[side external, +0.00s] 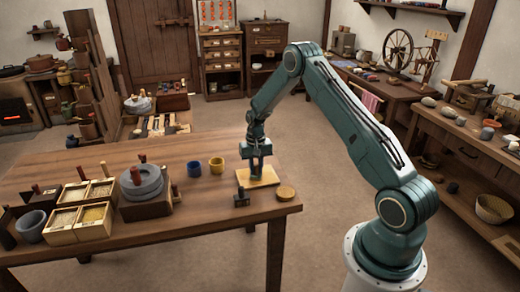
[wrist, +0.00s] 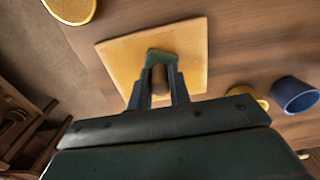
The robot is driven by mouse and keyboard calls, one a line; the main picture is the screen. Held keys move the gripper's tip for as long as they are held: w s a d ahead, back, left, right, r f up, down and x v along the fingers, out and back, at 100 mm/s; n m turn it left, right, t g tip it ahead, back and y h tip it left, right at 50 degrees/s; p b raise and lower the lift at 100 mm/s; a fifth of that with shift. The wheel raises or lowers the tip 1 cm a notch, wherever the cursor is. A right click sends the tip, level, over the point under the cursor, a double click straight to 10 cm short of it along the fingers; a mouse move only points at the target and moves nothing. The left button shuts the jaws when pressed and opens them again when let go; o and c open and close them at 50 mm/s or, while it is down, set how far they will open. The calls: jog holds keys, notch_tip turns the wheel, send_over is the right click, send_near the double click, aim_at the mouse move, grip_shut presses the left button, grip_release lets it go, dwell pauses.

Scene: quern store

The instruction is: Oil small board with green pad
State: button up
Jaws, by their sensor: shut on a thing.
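The small board (side external: 271,178) is a pale, square wooden board lying flat near the right end of the table. In the wrist view the board (wrist: 191,45) shows almost whole, an even yellow-tan. The green pad (wrist: 161,53) is over the middle of the board, with a brown knob on top. My gripper (wrist: 158,80) is shut on the knob of the pad. In the side view my gripper (side external: 257,168) points straight down over the board and mostly hides the pad. The pad appears to touch the board; its underside is hidden.
A round wooden disc (side external: 286,193) and a small dark object (side external: 241,197) lie near the board. A yellow cup (side external: 216,165) and a blue cup (side external: 194,169) stand to its left. The stone quern (side external: 141,180) and grain boxes (side external: 93,225) fill the table further left.

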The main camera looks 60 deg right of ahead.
jog(key=shift+w+a, duration=1.95)
jog(key=shift+w+a+r, duration=0.1)
jog(key=shift+r, duration=0.1)
notch_tip(320, 180, up, 8)
jog(key=shift+f, duration=0.15)
